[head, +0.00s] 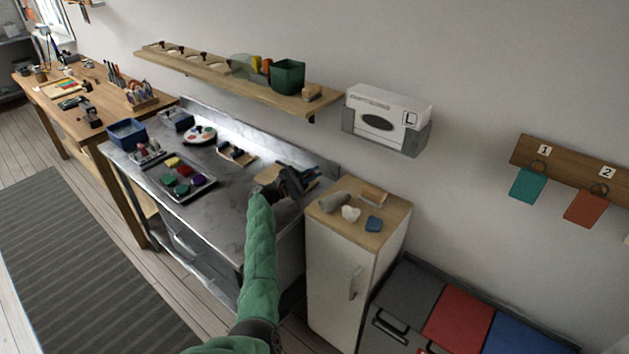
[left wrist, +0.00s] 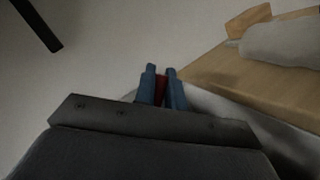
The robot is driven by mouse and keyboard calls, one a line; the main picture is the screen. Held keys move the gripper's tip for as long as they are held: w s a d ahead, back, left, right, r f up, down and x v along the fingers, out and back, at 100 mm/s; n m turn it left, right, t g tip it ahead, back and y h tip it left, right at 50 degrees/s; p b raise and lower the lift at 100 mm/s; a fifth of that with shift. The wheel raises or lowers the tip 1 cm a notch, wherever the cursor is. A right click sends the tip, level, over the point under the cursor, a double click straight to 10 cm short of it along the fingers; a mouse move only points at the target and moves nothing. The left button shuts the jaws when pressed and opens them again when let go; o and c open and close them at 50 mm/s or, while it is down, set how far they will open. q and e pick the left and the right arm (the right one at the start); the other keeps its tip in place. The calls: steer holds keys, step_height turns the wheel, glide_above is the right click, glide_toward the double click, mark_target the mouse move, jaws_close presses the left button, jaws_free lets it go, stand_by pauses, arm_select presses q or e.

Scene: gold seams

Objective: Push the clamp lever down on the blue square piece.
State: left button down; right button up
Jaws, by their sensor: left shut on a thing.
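My left arm, in a green sleeve, reaches over the right end of the grey metal bench (head: 219,192). Its dark gripper (head: 292,181) is at that end, beside the small cabinet. In the left wrist view its two blue fingers (left wrist: 161,88) are close together with a narrow dark red thing (left wrist: 161,90) between them; what this is I cannot tell. A small blue piece (head: 374,223) lies on the cabinet top, to the right of the gripper and apart from it. I cannot make out a clamp lever; the gripper hides part of the bench end. My right gripper does not show.
The wood-topped cabinet (head: 390,207) also holds a grey roll (head: 335,202), a white lump (head: 351,214) and a tan block (head: 374,194). A tray of coloured pots (head: 204,190) stands on the bench. A shelf (head: 220,75) runs above.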

arm_select(q)
steer(key=shift+w+a+r+n+t, duration=0.25)
steer(key=shift+n+t, duration=0.25)
steer(key=shift+n, duration=0.3)
steer(key=shift+a+r+n+b, duration=0.1)
steer(key=shift+n+b, duration=0.2)
steer(key=shift+n, duration=0.1)
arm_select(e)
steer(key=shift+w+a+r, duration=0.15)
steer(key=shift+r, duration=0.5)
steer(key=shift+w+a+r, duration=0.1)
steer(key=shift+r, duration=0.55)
arm_select(q)
steer(key=c, duration=1.5)
jaws_free()
steer(key=shift+a, duration=0.1)
